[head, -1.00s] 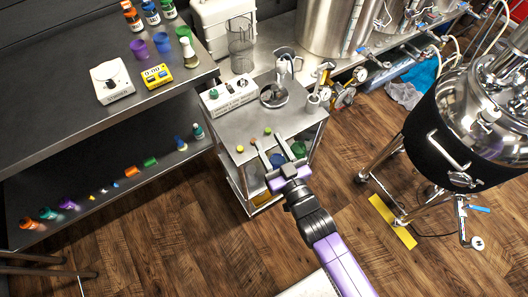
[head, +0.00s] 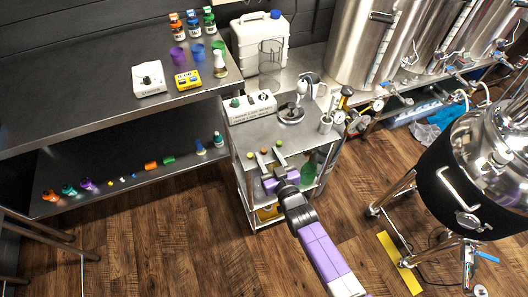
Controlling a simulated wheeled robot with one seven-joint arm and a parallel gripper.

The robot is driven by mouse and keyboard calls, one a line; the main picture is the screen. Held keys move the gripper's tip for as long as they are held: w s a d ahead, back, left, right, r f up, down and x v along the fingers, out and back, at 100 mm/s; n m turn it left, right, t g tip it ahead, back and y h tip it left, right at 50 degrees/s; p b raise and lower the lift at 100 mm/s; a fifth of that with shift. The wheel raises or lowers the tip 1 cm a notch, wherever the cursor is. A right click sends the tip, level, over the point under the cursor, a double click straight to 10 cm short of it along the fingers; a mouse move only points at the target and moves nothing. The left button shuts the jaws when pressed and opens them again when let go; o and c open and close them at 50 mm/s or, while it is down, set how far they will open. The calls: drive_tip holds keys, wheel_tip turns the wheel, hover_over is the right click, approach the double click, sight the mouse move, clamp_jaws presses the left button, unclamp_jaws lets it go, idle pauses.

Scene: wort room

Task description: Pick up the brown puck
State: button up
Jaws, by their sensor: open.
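Several small round pieces lie along the near edge of the steel cart top (head: 262,132). The middle one (head: 263,150) looks orange-brown and is probably the brown puck, though it is very small here. A yellow-green one (head: 250,154) lies to its left and a green one (head: 279,143) to its right. My gripper (head: 268,153) is open, with its two long grey fingers reaching over the cart's near edge. The fingertips are close to the middle and right pieces. I cannot tell their height above the top or whether they touch anything.
On the cart behind stand a white control box (head: 251,108), a round metal plate device (head: 291,113) and a small white cup (head: 326,124). A dark bench (head: 100,105) is at left, a steel kettle (head: 480,165) at right. Wooden floor (head: 190,235) is open in front.

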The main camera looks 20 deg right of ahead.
drive_tip(key=shift+w+f, duration=0.2)
drive_tip(key=shift+w, duration=0.7)
drive_tip(key=shift+c, duration=0.3)
clamp_jaws()
